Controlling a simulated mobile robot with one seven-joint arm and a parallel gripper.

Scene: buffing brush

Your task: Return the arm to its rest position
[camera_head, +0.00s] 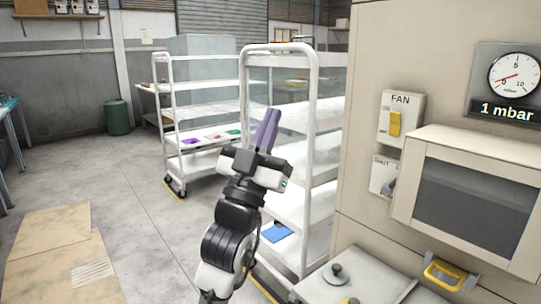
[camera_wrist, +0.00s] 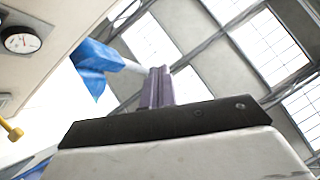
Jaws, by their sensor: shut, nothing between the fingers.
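My gripper (camera_head: 266,130) is raised in the middle of the head view, in front of the near white shelf cart. Its purple fingers point up and lie together, with nothing between them. My arm comes up from the bottom of the view, bent at the elbow. In the wrist view the closed fingers (camera_wrist: 157,88) point up toward the roof windows, and nothing touches them.
The near white cart (camera_head: 313,150) stands just behind my gripper. A beige cabinet with a fan switch (camera_head: 395,122) and a gauge (camera_head: 514,77) is at the right. A yellow handle (camera_head: 445,275) is at the lower right. Open floor (camera_head: 120,200) lies to the left.

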